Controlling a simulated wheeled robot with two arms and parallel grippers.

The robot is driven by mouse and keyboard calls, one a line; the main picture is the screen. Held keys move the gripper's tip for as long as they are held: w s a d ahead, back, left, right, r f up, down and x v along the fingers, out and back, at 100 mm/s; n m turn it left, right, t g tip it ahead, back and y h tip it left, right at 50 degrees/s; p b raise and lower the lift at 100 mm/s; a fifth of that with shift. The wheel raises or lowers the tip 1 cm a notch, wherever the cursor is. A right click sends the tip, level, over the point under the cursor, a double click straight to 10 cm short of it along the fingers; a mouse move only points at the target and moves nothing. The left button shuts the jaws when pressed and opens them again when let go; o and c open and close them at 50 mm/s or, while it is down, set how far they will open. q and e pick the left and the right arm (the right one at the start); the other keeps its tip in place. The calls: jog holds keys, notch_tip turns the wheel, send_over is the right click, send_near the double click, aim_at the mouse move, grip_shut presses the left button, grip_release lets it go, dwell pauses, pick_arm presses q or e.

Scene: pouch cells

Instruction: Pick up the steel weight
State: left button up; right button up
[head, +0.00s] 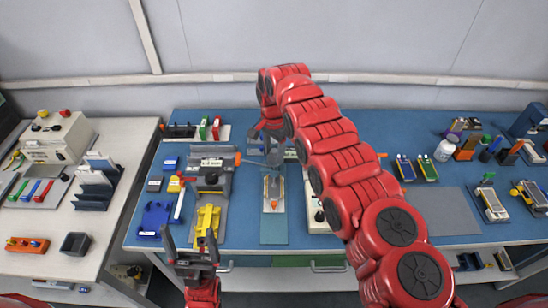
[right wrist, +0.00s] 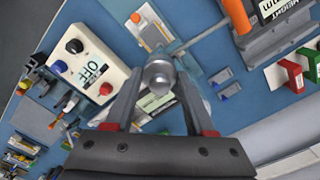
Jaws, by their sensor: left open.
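The steel weight (right wrist: 158,76) is a shiny grey cylinder with a round top, near the middle of the right wrist view. My right gripper (right wrist: 160,80) is open, with one finger on each side of the weight and a small gap appearing at each side. In the head view my right gripper (head: 270,142) is at the back middle of the blue table, partly hidden by its own red arm. The weight is not clearly seen there. My left gripper (head: 195,258) is open and empty at the table's front left, away from the weight.
A white switch box (right wrist: 90,58) marked OFF lies near my right fingers. A grey fixture with an orange handle (right wrist: 238,14) and a thin rod (right wrist: 200,38) are close by. A yellow device (head: 207,222) is behind my left gripper. A grey mat (head: 445,212) at right is bare.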

grip_shut()
jog(key=shift+r, duration=0.1)
